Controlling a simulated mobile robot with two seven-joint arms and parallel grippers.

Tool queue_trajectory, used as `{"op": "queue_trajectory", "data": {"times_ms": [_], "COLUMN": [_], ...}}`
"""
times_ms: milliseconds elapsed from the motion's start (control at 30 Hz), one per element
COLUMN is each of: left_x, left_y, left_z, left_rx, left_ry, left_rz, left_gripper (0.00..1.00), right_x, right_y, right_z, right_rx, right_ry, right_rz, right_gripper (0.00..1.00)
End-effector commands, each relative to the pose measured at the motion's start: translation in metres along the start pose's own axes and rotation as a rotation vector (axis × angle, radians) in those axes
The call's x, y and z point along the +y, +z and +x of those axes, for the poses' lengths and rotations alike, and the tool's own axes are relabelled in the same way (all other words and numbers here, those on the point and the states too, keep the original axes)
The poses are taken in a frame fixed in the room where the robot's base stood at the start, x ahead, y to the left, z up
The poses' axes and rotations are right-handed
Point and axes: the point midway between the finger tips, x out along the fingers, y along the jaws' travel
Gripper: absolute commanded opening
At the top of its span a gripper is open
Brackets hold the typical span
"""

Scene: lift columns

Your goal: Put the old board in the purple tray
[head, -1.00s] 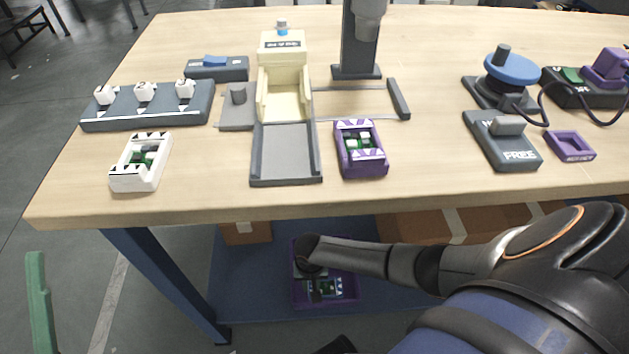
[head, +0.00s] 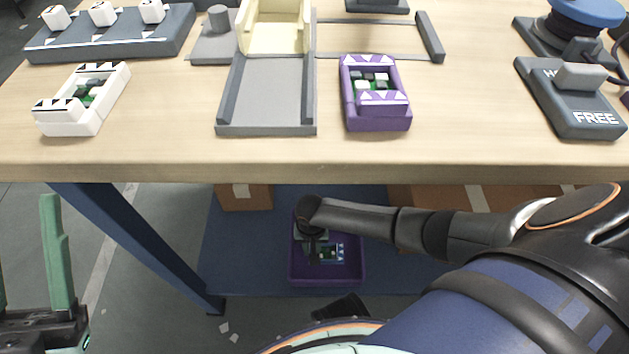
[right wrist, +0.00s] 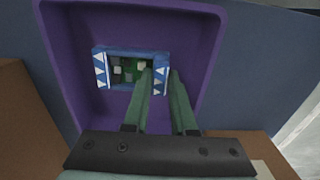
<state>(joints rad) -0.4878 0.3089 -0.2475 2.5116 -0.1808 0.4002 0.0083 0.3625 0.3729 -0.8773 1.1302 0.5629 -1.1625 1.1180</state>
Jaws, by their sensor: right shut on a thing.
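The purple tray (head: 297,276) is on the low shelf under the table, and it fills much of the right wrist view (right wrist: 205,55). A blue-framed board (right wrist: 118,52) with white triangles and green, grey and white parts is inside the tray's walls; it shows small in the head view (head: 335,252). My right gripper (right wrist: 161,78) reaches into the tray and is shut on the board's right end in the wrist view. I cannot tell whether the board touches the tray floor. My left gripper (head: 28,240) is open and empty at the lower left, partly cut off.
On the table are a purple-framed board (head: 376,100), a white-framed board (head: 84,98), a grey channel with a cream seat (head: 268,95) and a block marked FREE (head: 580,105). The table's front edge (head: 300,172) overhangs the shelf. Cardboard boxes (head: 244,197) flank the tray.

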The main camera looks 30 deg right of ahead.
Motion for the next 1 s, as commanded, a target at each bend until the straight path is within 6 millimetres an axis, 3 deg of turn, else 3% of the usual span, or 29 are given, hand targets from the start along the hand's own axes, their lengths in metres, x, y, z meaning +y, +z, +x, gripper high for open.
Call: {"op": "queue_trajectory", "data": {"times_ms": [33, 200, 633, 667, 900, 1000], "left_x": [0.006, 0.016, 0.019, 0.018, 0.018, 0.017], "left_y": [0.01, 0.027, 0.028, 0.028, 0.028, 0.028], "left_z": [-0.01, -0.024, -0.024, -0.024, -0.023, -0.023], "left_rx": [-0.002, -0.018, -0.026, -0.026, -0.024, -0.024], "left_ry": [0.005, 0.019, 0.023, 0.023, 0.021, 0.018], "left_rz": [0.003, 0.02, 0.018, 0.019, 0.02, 0.021], "left_gripper": [0.5, 0.5, 0.5, 0.5, 0.5, 0.5], "right_x": [-0.002, -0.008, -0.008, -0.008, -0.008, -0.008], "right_y": [0.001, 0.004, 0.005, 0.005, 0.005, 0.005], "right_z": [0.014, 0.031, 0.033, 0.032, 0.032, 0.032], "right_rx": [0.0, 0.001, 0.0, 0.0, 0.001, 0.001], "right_ry": [-0.001, -0.002, -0.001, -0.001, 0.0, 0.0], "right_rz": [-0.001, 0.0, 0.002, 0.002, 0.001, 0.001], "right_gripper": [0.0, 0.0, 0.0, 0.27, 0.54, 0.54]}}
